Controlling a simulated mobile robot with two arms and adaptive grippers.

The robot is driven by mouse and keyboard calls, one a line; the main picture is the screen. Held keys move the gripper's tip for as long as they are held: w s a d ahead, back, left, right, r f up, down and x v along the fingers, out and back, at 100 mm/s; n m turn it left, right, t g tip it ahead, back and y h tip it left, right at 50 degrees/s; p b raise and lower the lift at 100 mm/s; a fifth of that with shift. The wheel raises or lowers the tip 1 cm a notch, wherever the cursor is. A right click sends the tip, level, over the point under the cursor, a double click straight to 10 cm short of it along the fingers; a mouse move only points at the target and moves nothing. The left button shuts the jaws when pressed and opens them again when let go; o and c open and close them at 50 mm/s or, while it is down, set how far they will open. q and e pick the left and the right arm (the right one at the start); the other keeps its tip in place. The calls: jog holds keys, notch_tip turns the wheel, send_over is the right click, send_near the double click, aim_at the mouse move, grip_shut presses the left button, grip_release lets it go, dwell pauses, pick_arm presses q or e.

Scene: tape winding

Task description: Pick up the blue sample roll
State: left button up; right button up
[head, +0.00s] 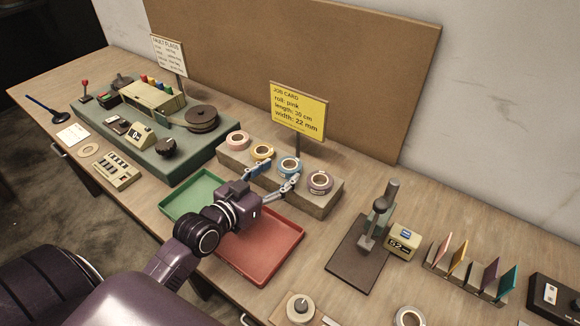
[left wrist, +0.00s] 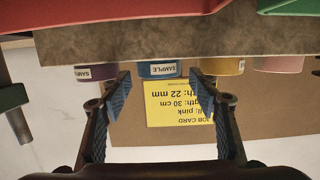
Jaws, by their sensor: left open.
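The blue sample roll (head: 289,168) stands on a grey block (head: 326,207) between a yellow roll (head: 262,152) and a purple roll (head: 320,182). My left gripper (head: 274,176) is open and empty, just in front of the blue roll. In the left wrist view, which is upside down, the blue roll (left wrist: 158,70) with its SAMPLE label lies between the two spread fingers (left wrist: 161,92), beyond their tips. It seems untouched. My right gripper is not in view.
A pink roll (head: 238,140) sits at the block's left end. A green tray (head: 182,201) and a red tray (head: 262,254) lie below my left arm. A yellow job card (head: 298,110) stands behind the block. A dark-based gauge stand (head: 358,262) is at right.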

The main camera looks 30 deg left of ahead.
aim_at(285, 169)
pick_arm(q)
jog(key=p+x, duration=0.1)
jog(key=x, duration=0.4)
jog(key=shift+w+d, duration=0.1)
jog(key=c, duration=0.9)
